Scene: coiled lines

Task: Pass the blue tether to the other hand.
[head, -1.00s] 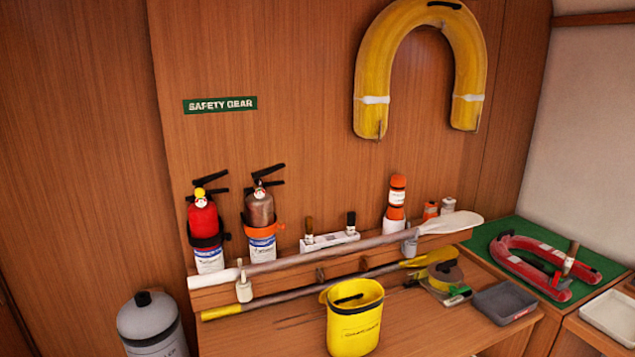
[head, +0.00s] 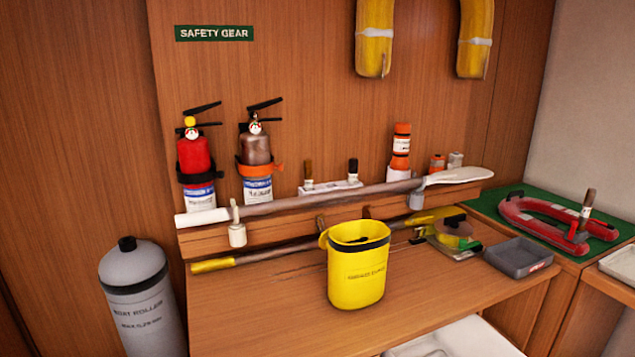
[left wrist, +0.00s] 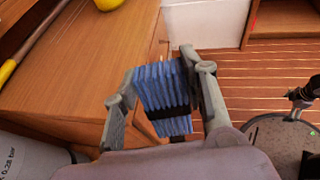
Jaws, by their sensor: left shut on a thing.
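The blue tether (left wrist: 162,88) is a flat coiled bundle with a dark band near its lower part. In the left wrist view it lies between the two fingers of my left gripper (left wrist: 155,88), which is shut on it. It is held near the front edge of the wooden bench, which shows to its left. Neither the tether nor either gripper shows in the head view. My right gripper is in neither view.
A yellow bucket (head: 356,275) stands on the bench (head: 262,308). Two paddles lie behind it, with a grey tray (head: 518,254) to the right. A grey cylinder (head: 142,300) stands left of the bench. The front middle of the bench is clear.

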